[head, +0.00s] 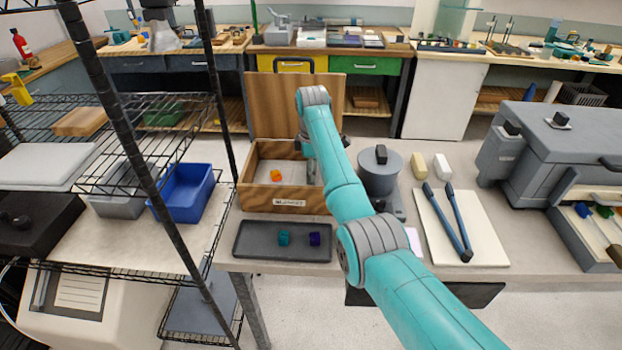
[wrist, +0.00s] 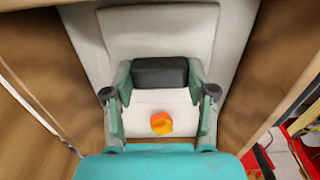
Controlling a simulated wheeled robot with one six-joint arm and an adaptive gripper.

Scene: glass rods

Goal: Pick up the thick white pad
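A thick white pad (wrist: 120,28) lies flat inside an open wooden box (head: 268,200). In the wrist view it stretches away past my gripper, and its near part is partly covered. An orange block (head: 276,175) lies on the white surface in the box, and it also shows in the wrist view (wrist: 161,123). My gripper (wrist: 160,75) is inside the box over the pad, its green fingers on the left and right. A black block-like shape fills the space between the fingertips. I cannot tell whether it is finger padding or a separate thing, nor whether the fingers touch the pad.
The box's raised lid (head: 290,105) stands behind it and its walls surround my gripper. A dark tray (head: 262,250) with teal and purple blocks is in front. A grey canister (head: 380,182) stands close on the right, with blue-handled tongs (head: 458,230) on a white board beyond.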

